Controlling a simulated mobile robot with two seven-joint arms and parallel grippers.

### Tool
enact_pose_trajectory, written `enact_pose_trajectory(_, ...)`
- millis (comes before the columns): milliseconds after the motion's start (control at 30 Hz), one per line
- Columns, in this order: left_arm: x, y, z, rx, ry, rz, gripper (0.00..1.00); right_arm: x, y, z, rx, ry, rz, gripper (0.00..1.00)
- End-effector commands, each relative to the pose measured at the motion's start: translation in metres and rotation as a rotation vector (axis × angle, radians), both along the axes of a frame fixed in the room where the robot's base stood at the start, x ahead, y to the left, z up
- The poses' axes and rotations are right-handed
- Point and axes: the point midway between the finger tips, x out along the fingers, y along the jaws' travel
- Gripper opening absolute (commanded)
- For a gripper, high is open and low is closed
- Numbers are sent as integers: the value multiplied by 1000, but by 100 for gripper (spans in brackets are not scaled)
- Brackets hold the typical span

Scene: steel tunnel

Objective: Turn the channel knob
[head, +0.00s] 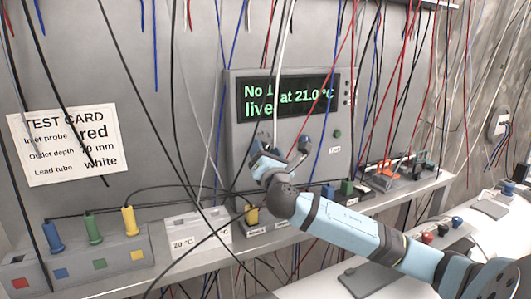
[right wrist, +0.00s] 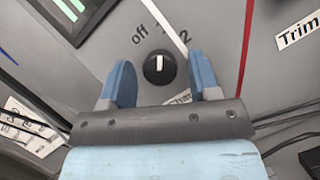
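The channel knob (right wrist: 159,68) is a round black dial with a white pointer mark, on a grey panel. In the right wrist view its mark points up, between "off" and "2"; a white wire partly covers the lettering between them. My right gripper (head: 281,146) is open in front of the panel. In the right wrist view its two blue fingers (right wrist: 160,70) stand either side of the knob, with gaps showing. In the head view the arm and gripper hide the knob. The panel's display (head: 290,97) shows green text, partly crossed by wires, ending "at 21.0 °C". My left gripper is not in view.
Many loose wires hang in front of the wall and panel. A test card (head: 66,145) is on the left wall. Blue, green and yellow probes (head: 92,226) stand on the shelf at left. A green button (head: 337,133) marked Trim is right of the knob area.

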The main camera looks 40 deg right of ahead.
Motion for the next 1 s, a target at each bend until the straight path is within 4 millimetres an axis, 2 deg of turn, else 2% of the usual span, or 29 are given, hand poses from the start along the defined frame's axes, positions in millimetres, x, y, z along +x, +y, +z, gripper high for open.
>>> enact_pose_trajectory(300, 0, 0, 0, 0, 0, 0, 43, -1, 0, -1, -1, 0, 0, 61)
enact_pose_trajectory(433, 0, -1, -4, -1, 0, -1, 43, -9, 5, -5, -2, 0, 1, 61)
enact_pose_trajectory(567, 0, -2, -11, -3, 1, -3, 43, -29, 17, -16, -2, 2, 3, 61)
enact_pose_trajectory(800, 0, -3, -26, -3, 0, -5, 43, -75, 42, -34, 0, 2, 3, 61)
enact_pose_trajectory(1000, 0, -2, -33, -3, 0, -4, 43, -103, 57, -44, 1, 0, 2, 61)
